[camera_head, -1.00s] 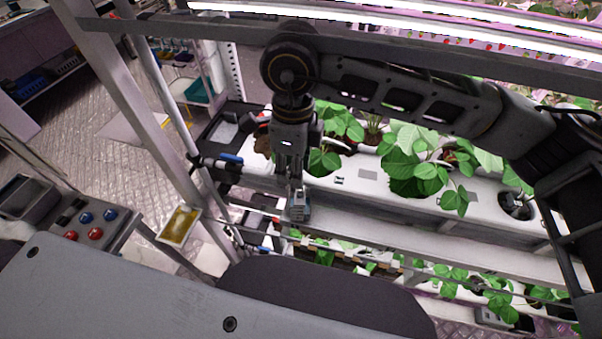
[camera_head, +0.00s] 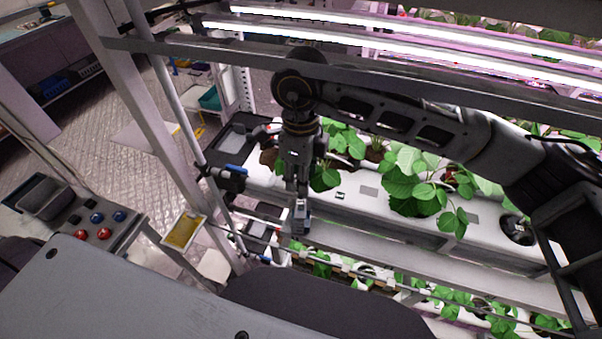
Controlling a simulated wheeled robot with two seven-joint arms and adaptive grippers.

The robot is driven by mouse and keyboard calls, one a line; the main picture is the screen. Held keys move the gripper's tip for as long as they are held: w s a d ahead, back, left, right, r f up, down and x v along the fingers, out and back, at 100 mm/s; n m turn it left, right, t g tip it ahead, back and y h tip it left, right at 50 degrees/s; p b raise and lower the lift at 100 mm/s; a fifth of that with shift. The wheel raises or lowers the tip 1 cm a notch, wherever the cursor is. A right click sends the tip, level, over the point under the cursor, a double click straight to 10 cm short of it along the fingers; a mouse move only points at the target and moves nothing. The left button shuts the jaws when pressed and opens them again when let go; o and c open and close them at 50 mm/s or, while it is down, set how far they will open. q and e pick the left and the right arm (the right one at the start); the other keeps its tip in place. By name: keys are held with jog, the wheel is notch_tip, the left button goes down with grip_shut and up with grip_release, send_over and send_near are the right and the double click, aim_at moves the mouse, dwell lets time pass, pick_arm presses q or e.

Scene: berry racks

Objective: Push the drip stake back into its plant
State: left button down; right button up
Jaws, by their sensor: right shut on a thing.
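My right gripper (camera_head: 300,218) points down at the front edge of the white planting gutter (camera_head: 400,222), near its left end. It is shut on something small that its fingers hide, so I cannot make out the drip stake. Strawberry plants (camera_head: 415,186) with green leaves stand in the gutter, one of them close behind the gripper and partly covered by my right arm. My left gripper is not in view.
A dark empty-looking pot hole (camera_head: 517,229) is at the gutter's right. A metal rack post (camera_head: 150,120) and light bars (camera_head: 400,42) frame the space. A lower row of plants (camera_head: 450,300) lies below. A yellow card (camera_head: 183,230) hangs at left.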

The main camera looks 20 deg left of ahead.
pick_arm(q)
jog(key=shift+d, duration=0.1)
pick_arm(e)
jog(key=shift+f, duration=0.15)
jog(key=shift+f, duration=0.75)
jog(key=shift+f+b, duration=0.45)
jog(key=shift+f, duration=0.8)
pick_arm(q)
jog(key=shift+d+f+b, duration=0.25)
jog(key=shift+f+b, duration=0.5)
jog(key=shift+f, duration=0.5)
pick_arm(e)
jog(key=shift+f, duration=0.45)
jog(key=o, duration=0.8)
jog(key=shift+r, duration=0.2)
